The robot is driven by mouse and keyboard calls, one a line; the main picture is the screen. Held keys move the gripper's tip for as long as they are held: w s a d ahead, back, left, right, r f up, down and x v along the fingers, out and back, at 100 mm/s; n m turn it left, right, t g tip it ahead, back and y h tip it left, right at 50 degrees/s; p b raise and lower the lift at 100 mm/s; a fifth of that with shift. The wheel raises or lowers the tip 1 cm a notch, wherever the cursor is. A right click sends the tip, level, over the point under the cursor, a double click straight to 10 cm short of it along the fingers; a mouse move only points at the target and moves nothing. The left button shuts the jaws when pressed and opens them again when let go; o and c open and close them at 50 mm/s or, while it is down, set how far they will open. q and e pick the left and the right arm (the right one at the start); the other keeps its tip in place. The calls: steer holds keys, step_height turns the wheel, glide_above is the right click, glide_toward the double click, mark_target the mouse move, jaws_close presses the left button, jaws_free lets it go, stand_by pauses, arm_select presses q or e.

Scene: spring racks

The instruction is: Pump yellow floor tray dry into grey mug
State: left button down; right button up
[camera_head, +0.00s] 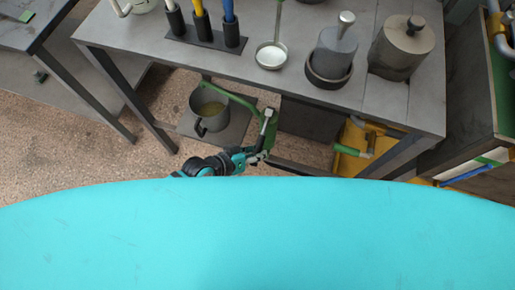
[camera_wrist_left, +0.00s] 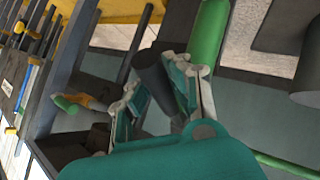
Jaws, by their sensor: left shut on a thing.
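My left gripper (camera_head: 258,157) is at the pump. In the left wrist view its fingers are shut on a dark round pump handle (camera_wrist_left: 154,75) beside the green pump body (camera_wrist_left: 207,42). The yellow floor tray (camera_head: 349,160) is partly hidden under the bench; its liquid cannot be made out. My right gripper is not in view.
The grey bench (camera_head: 140,45) and its legs enclose the work area. A green-ended pipe (camera_head: 350,151) lies at the tray. Open floor (camera_head: 70,130) shows at left.

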arm_select(q)
steer(key=c, duration=1.4)
jaws_free()
steer(key=shift+c, duration=0.2)
steer(key=shift+o, duration=1.4)
steer(key=v, duration=1.2)
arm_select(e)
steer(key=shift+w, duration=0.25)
